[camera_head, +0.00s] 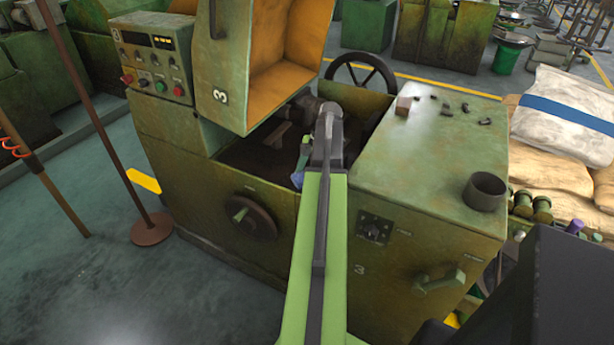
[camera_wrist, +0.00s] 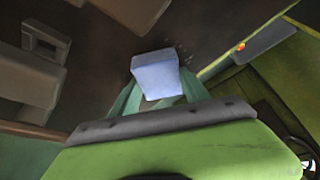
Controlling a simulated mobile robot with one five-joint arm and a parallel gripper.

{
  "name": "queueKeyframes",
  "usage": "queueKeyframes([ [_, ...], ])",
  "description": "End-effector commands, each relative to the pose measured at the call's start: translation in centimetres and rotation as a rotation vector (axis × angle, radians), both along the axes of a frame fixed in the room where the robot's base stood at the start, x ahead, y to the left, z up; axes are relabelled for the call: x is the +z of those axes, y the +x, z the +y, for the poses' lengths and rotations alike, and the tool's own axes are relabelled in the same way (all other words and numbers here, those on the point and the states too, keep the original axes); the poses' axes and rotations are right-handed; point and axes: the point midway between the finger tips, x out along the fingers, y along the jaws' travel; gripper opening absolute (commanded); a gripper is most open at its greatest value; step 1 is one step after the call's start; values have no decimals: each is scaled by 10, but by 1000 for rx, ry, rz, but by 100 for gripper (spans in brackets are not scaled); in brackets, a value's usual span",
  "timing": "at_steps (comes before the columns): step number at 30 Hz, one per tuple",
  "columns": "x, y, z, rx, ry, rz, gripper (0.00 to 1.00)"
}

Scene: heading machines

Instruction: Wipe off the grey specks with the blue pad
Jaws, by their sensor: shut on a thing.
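The blue pad (camera_wrist: 157,72) is between the green fingers of my gripper (camera_wrist: 158,95) in the wrist view. My gripper is shut on it. In the head view the pad is a small blue patch (camera_head: 297,180) below my gripper (camera_head: 303,158), over the open dark bay of the green machine. Several tiny greyish specks (camera_wrist: 182,46) show on the dark brown surface just beyond the pad's upper right in the wrist view. They are too small to make out well. I cannot tell whether the pad touches that surface. No specks can be made out in the bay in the head view.
The bay (camera_head: 245,160) has a raised orange-lined cover (camera_head: 285,45) behind it and a handwheel (camera_head: 250,217) in front. The worktop (camera_head: 425,150) at right carries a brown block (camera_head: 403,106), several small dark pieces and a dark cup (camera_head: 484,191). A grey block (camera_wrist: 25,80) stands left in the wrist view.

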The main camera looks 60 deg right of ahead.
Motion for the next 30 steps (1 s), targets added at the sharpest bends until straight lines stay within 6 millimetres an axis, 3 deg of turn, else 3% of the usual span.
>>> queueKeyframes([
  [9, -3, 32, 1, 1, -1, -1, 21],
  [19, -3, 43, 1, 2, -2, -2, 21],
  [30, -1, 77, 3, 1, -1, -2, 21],
])
